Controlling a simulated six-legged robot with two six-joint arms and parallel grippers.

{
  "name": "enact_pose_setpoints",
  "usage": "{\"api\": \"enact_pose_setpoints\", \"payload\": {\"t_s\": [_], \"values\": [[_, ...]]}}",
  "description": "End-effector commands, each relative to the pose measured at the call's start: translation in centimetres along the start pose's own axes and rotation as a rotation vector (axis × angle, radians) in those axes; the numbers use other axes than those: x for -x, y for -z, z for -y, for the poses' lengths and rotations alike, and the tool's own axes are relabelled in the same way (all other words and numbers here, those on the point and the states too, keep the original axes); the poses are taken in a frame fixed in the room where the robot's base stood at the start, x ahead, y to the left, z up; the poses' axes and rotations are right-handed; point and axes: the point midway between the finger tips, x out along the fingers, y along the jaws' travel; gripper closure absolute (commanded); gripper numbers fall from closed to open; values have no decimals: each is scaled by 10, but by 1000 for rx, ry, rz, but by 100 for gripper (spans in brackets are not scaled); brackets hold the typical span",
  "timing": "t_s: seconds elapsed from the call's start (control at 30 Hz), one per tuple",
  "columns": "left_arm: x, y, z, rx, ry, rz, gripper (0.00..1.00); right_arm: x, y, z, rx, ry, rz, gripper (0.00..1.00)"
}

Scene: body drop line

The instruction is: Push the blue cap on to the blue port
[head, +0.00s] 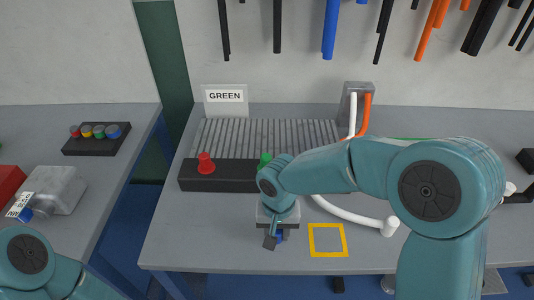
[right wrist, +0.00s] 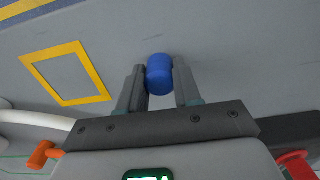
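My right gripper (head: 273,238) is low over the front of the middle table in the head view. In the right wrist view its two fingers (right wrist: 160,88) are closed on either side of the blue cap (right wrist: 160,74).
A dark rack (head: 96,139) holds red, yellow, green and blue pieces on the left table. A black box with a red button (head: 205,163) stands before a ribbed plate and a GREEN sign (head: 225,96). A yellow square outline (head: 328,240) is empty. A gap separates the tables.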

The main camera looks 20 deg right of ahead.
Motion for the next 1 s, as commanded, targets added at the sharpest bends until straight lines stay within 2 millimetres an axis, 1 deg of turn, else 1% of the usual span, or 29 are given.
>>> {"api": "enact_pose_setpoints", "payload": {"t_s": [0.03, 0.07, 0.1, 0.13, 0.17, 0.37, 1.0], "values": [[0, 0, 0, 0, 0, 0, 37, -1, 0, 0, 0, -1, 1, 100], [0, 0, 0, 0, 0, 0, 37, -1, 0, 0, 1, -1, 1, 74], [0, 0, 0, 0, 0, 0, 37, -1, 0, 0, 1, -1, 1, 87], [0, 0, 0, 0, 0, 0, 37, -1, 0, 0, 1, -1, 1, 96], [0, 0, 0, 0, 0, 0, 37, -1, 0, 0, 1, -1, 1, 100], [2, 0, -1, 0, 0, 0, 37, 3, 0, 0, 0, 0, 0, 100], [29, -1, -10, 0, 0, 0, 37, 46, 0, 0, 1, 0, 0, 100]]}}
